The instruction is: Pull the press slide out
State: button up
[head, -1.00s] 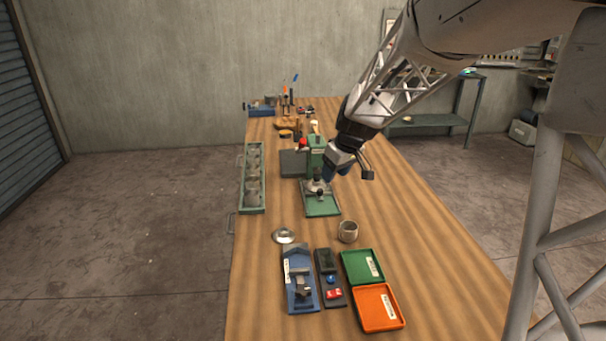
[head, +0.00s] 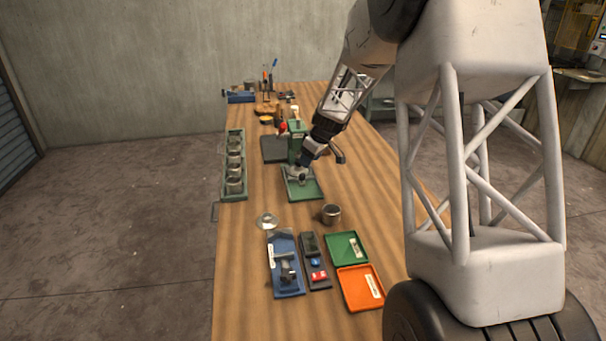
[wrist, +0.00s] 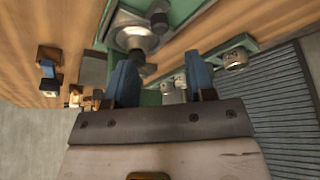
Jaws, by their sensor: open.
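The green press (head: 297,145) stands on the bench with its green base tray (head: 309,190) in front. A grey round slide part with dark knobs (head: 298,174) sits at the back of that tray. It also shows in the wrist view as a grey disc (wrist: 132,36) beyond the fingers. My gripper (head: 303,164) is low at the press front, close above the slide part. In the wrist view its two blue fingers (wrist: 162,82) are apart, with a dark knob near the gap between them. I cannot tell whether a finger touches it. My gripper hides part of the press.
A long green rack (head: 234,190) with several metal cups stands on the left. A steel cup (head: 331,214), a glass-like lid (head: 267,221), a blue fixture (head: 285,264), a green tray (head: 345,248) and an orange tray (head: 360,287) lie in front. Bare bench shows right of the press.

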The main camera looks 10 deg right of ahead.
aim_at(302, 174)
jog(key=shift+f, duration=0.15)
jog(key=shift+x, duration=3.75)
jog(key=shift+a, duration=0.1)
grip_shut()
